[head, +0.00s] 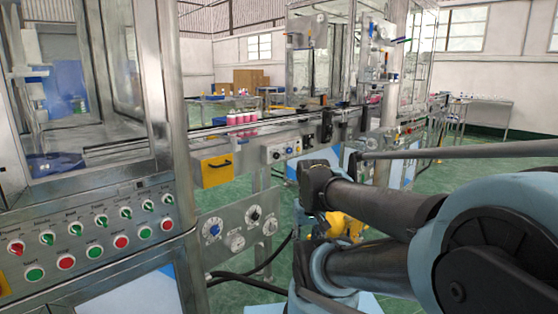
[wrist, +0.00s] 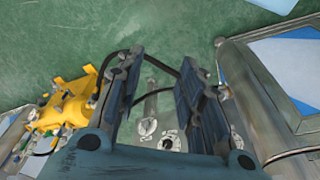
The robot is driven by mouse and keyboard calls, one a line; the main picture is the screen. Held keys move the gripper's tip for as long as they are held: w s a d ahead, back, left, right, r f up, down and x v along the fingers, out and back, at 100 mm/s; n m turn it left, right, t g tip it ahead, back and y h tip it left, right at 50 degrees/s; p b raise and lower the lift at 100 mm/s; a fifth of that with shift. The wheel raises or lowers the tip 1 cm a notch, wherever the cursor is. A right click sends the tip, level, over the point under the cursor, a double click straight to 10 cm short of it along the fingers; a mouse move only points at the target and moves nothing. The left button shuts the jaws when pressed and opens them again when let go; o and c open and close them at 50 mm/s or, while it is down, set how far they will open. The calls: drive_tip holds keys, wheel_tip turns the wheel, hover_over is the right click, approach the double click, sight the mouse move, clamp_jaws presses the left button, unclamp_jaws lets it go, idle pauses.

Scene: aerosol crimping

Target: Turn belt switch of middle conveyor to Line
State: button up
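In the head view, a small knob panel (head: 282,152) with a black knob (head: 276,154) and a blue knob (head: 290,150) sits on the front of the conveyor (head: 270,132) in the middle. I cannot read its labels or tell which knob is the belt switch. My gripper (wrist: 158,75) is open in the wrist view, with two dark fingers apart and nothing held.
A yellow device (wrist: 68,108) with hoses is left of my gripper. A metal post (wrist: 262,95) stands at right. A lower panel (head: 240,228) with dials and a button console (head: 95,235) are at left. Pink-red cans (head: 242,117) stand on the conveyor.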

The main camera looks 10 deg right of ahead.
sight(277, 156)
drive_tip(key=shift+o, duration=0.5)
drive_tip(key=shift+s+r, duration=0.25)
drive_tip(key=shift+s, duration=0.05)
drive_tip(key=w+a+r+t+y, duration=0.2)
drive_tip(key=w+a+r+y, duration=0.15)
drive_tip(key=w, duration=0.85)
drive_tip(key=w+a+r+t+y, duration=0.2)
drive_tip(key=w+r+y, duration=0.2)
drive_tip(key=w, duration=0.8)
drive_tip(key=w+d+r+m+t+y, duration=0.1)
drive_tip(key=w+d+m+t+y, duration=0.25)
drive_tip(key=w+d+t, duration=0.9)
drive_tip(key=w+a+g, duration=0.1)
drive_tip(key=w+a, duration=0.1)
drive_tip(key=w, duration=0.4)
drive_tip(key=w+a+g, duration=0.1)
drive_tip(key=w+a, duration=0.1)
drive_tip(key=w, duration=0.5)
drive_tip(key=w+a+g, duration=0.2)
drive_tip(key=w+a, duration=0.1)
drive_tip(key=w, duration=0.3)
drive_tip(key=shift+w+r, duration=0.2)
drive_tip(key=shift+w, duration=0.1)
